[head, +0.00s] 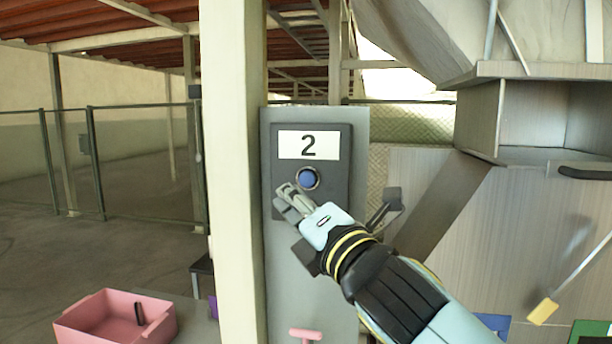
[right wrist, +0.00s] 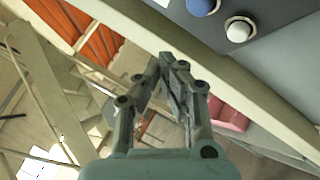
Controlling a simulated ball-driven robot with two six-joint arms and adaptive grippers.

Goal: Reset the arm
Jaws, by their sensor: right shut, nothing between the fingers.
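My right gripper (head: 287,190) is shut and empty in the head view, in front of the dark panel (head: 338,150) on a grey post. In the right wrist view the shut gripper (right wrist: 168,58) points toward the upper middle. The blue button (right wrist: 202,6) and a white button (right wrist: 238,30) are at the top right there. I cannot tell whether the fingers touch the panel. My left gripper is not in view.
A pale upright beam (head: 235,230) stands just left of the panel. A pink bin (head: 90,318) with a dark item inside is at lower left. A grey cabinet (head: 520,220) and a yellow-ended tool (head: 543,311) are at right. The floor at left is open.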

